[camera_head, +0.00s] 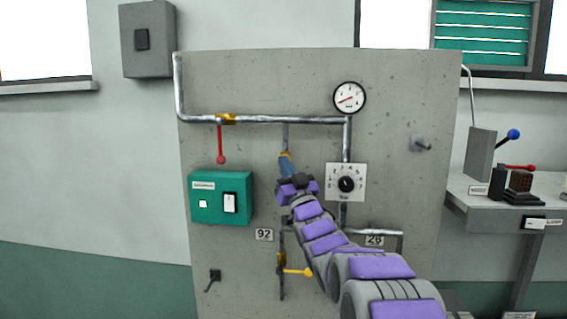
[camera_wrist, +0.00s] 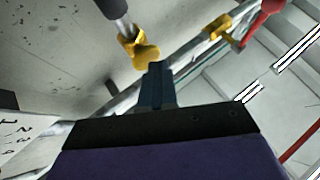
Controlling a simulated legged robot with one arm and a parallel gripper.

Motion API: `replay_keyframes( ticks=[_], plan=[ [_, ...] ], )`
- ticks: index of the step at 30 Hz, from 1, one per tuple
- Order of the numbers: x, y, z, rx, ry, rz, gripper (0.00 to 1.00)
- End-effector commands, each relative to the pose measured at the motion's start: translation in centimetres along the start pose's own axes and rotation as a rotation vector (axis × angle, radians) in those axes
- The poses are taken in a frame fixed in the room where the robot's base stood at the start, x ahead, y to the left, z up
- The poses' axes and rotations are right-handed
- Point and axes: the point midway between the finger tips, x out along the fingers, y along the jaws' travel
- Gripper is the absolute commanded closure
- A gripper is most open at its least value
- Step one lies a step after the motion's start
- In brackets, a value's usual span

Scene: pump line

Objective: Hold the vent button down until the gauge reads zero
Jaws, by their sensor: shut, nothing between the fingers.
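The round white gauge (camera_head: 349,97) sits at the upper right of the grey panel; its red needle is visible but its figures are too small to read. My gripper (camera_head: 286,165) is shut and empty, with blue fingers, just below a yellow fitting (camera_head: 285,154) at the end of a short down pipe. In the wrist view the blue fingers (camera_wrist: 157,85) point close to the yellow fitting (camera_wrist: 140,48); I cannot tell whether they touch it. I cannot make out a part clearly marked as the vent button; my gripper may hide some of this spot.
A teal box (camera_head: 221,197) with a lit square and a white switch is left of my gripper. A dial plate (camera_head: 346,183) is close on the right. A red lever (camera_head: 220,145) and a yellow lever (camera_head: 295,271) stick out. A side table (camera_head: 480,195) stands at right.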

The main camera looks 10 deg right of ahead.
Motion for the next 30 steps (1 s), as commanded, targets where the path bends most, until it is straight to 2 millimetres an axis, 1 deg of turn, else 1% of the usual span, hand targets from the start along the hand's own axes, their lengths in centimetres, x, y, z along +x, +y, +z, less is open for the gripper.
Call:
replay_keyframes(
  ticks=[14, 25, 30],
  plan=[
    [-0.1, 0.0, 0.0, 0.0, -0.001, 0.001, 1.0],
    [-1.2, -0.8, -1.0, -0.001, 0.003, 0.0, 1.0],
    [-1.4, -0.9, -1.1, -0.001, 0.001, 0.0, 1.0]
  ],
)
